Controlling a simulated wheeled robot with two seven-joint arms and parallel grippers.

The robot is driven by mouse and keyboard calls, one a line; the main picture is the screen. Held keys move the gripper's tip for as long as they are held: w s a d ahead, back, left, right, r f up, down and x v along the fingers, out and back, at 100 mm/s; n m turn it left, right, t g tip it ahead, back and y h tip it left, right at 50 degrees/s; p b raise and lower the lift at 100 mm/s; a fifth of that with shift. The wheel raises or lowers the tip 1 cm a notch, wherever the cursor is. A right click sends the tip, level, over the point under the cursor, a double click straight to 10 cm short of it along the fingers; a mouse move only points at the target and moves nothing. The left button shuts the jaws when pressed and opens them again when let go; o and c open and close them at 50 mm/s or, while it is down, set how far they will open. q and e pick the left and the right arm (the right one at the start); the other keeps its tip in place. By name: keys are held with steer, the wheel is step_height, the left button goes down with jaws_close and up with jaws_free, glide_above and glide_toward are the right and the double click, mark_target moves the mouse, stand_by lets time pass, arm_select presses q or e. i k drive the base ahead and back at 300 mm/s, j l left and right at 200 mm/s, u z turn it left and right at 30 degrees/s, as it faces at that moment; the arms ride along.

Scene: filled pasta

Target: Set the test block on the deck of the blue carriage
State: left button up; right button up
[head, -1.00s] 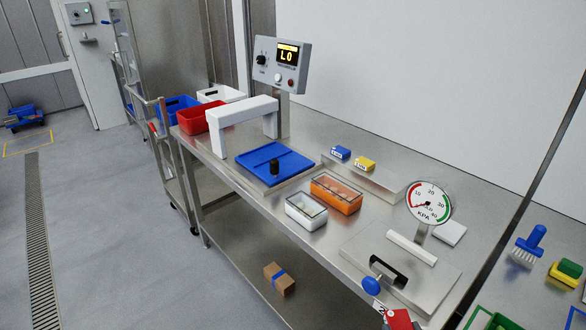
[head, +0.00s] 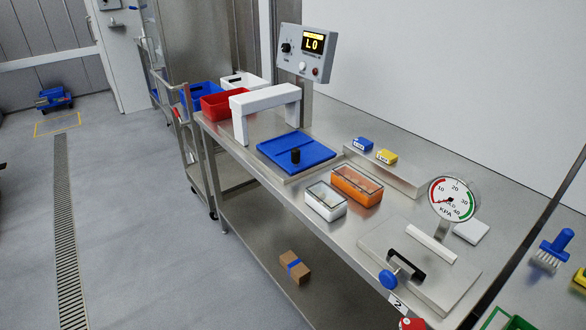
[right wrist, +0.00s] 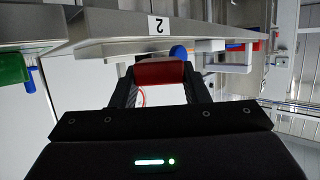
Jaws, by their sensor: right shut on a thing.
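A red block (right wrist: 160,72) is clamped between the fingertips of my right gripper (right wrist: 160,82) in the right wrist view. It also shows as a red piece (head: 412,323) cut off at the bottom edge of the head view, in front of the bench edge. The blue carriage (head: 283,146) is a flat blue plate with a black knob (head: 296,156), lying on the bench by the white arch (head: 266,98). The held block is well away from it. My left gripper is out of view.
A white container (head: 325,201) and an orange container (head: 357,185) stand right of the carriage. Blue (head: 363,145) and yellow (head: 386,157) small blocks rest on a metal ledge (head: 385,173). A gauge (head: 453,199) and a black-handled plate stand near right.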

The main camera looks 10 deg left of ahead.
mark_target(288, 142)
steer(key=i+j+z, duration=0.15)
steer(key=j+z, duration=0.2)
steer(key=i+j+z, duration=0.1)
steer(key=j+z, duration=0.3)
steer(key=i+j+z, duration=0.1)
steer(key=j, duration=0.85)
steer(key=i+j+z, duration=0.15)
steer(key=j, duration=0.8)
steer(key=i+j+z, duration=0.1)
steer(key=j, duration=0.85)
